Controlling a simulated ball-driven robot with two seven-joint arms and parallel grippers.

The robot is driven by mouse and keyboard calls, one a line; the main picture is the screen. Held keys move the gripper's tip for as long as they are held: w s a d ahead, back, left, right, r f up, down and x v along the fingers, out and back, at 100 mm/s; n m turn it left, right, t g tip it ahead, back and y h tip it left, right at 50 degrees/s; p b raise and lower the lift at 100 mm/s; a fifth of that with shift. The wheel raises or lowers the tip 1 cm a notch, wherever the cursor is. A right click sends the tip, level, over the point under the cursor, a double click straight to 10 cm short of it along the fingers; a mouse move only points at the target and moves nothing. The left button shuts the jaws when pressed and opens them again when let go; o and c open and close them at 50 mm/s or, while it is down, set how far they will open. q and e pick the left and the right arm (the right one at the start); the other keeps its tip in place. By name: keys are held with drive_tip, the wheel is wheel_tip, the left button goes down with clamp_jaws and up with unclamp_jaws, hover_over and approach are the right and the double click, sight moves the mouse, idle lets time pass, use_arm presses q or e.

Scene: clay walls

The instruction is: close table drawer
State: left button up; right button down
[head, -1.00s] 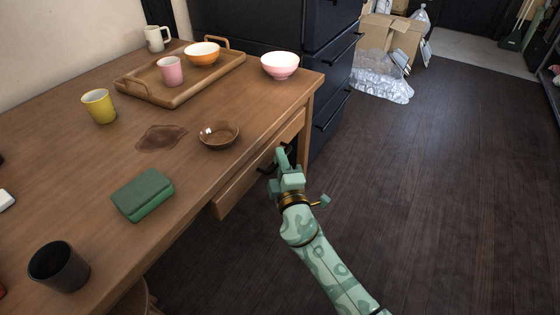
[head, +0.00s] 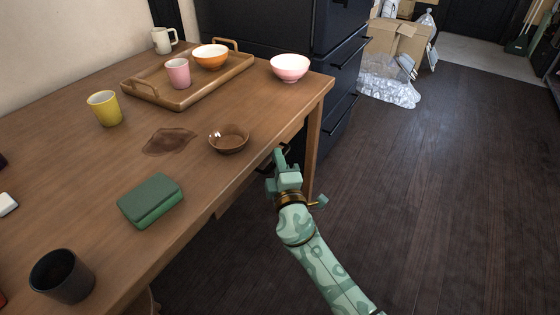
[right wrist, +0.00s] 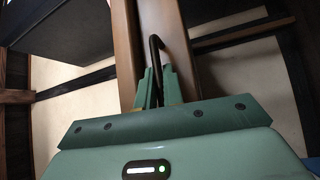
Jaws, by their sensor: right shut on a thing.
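The wooden table (head: 100,150) fills the left of the head view. Its drawer (head: 228,207) shows only as a small piece of wood below the front edge; the tabletop and my arm hide the rest. My right gripper (head: 280,160) is at the table's front edge, near the right leg. In the right wrist view the gripper (right wrist: 156,88) is shut on the drawer's dark curved handle (right wrist: 154,48), in front of the wooden drawer front (right wrist: 160,15). I cannot tell whether a gap remains at the drawer. My left gripper is not in view.
Dark cabinets (head: 335,60) stand behind.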

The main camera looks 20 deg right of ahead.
drive_tip(key=shift+a, duration=0.1)
drive_tip(key=c, duration=1.8)
unclamp_jaws()
drive_tip(key=shift+w+a, duration=0.1)
drive_tip(key=shift+s, duration=0.2)
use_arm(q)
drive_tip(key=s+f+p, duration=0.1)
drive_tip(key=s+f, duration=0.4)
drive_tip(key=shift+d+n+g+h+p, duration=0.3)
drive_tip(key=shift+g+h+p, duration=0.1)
use_arm(e)
drive_tip(key=s+a+f, duration=0.2)
drive_tip(key=s, duration=1.3)
drive_tip(key=shift+s+f, duration=0.15)
drive_tip(key=shift+s, duration=0.2)
